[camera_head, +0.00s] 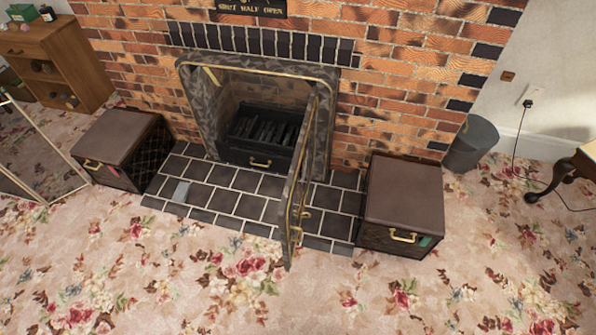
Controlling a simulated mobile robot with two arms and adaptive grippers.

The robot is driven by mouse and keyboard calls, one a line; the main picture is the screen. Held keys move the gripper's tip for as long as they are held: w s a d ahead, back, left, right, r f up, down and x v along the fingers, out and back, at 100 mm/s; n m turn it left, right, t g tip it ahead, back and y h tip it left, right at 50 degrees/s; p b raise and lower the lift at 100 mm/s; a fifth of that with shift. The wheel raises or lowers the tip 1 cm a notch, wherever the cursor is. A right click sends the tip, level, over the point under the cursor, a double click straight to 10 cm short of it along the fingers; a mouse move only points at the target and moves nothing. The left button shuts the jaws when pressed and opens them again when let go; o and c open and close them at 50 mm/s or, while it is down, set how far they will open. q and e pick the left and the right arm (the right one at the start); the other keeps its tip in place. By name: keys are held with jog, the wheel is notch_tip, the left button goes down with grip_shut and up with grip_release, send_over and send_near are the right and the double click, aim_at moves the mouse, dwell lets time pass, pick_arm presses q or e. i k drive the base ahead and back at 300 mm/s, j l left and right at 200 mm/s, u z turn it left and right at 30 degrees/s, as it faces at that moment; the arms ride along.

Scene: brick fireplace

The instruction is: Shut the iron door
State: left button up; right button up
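The iron door (296,188) is hinged on the right side of the mottled grey fireplace frame (199,110). It stands wide open, swung out over the tiled hearth, and shows nearly edge-on. Brass fittings show on its right face near the lower edge. Inside the opening is a dark grate (262,137) with a brass handle. Neither of my grippers is in view.
A brown-topped box (405,190) stands right of the hearth, close to the door. Another box (118,140) stands at the left. The flowered carpet in front is clear.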

aim_at(289, 225)
jog(key=i+l+u, duration=0.25)
jog(key=i+l, duration=0.2)
jog(key=i+l+u, duration=0.25)
jog(key=i+l, duration=0.15)
jog(key=l, duration=0.2)
